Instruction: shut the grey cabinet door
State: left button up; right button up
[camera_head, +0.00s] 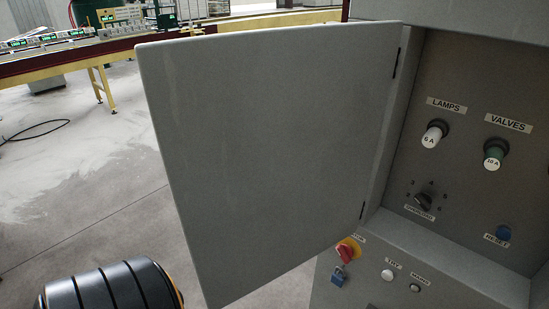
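The grey cabinet door (270,150) stands wide open, swung out to the left from its hinges on the right edge. The grey cabinet (460,90) is at the right, its recess uncovered. Inside are a white fuse knob under a LAMPS label, a green one under a VALVES label, a black rotary switch and a blue RESET button. A black ribbed part (112,288) at the bottom left seems to be part of my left arm. Neither gripper shows in the head view.
Below the recess are a red and yellow switch (346,251), a blue padlock (338,277) and small buttons. A yellow-legged conveyor bench (100,75) with devices stands at the back left. A black cable (40,130) lies on the floor. The floor left of the door is mostly clear.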

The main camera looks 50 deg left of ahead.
aim_at(268, 139)
jog(key=k+j+z, duration=0.2)
jog(key=k+j, duration=0.15)
jog(key=j, duration=0.15)
jog(key=k+j+z, duration=0.2)
jog(key=k+j, duration=0.15)
jog(key=j, duration=0.1)
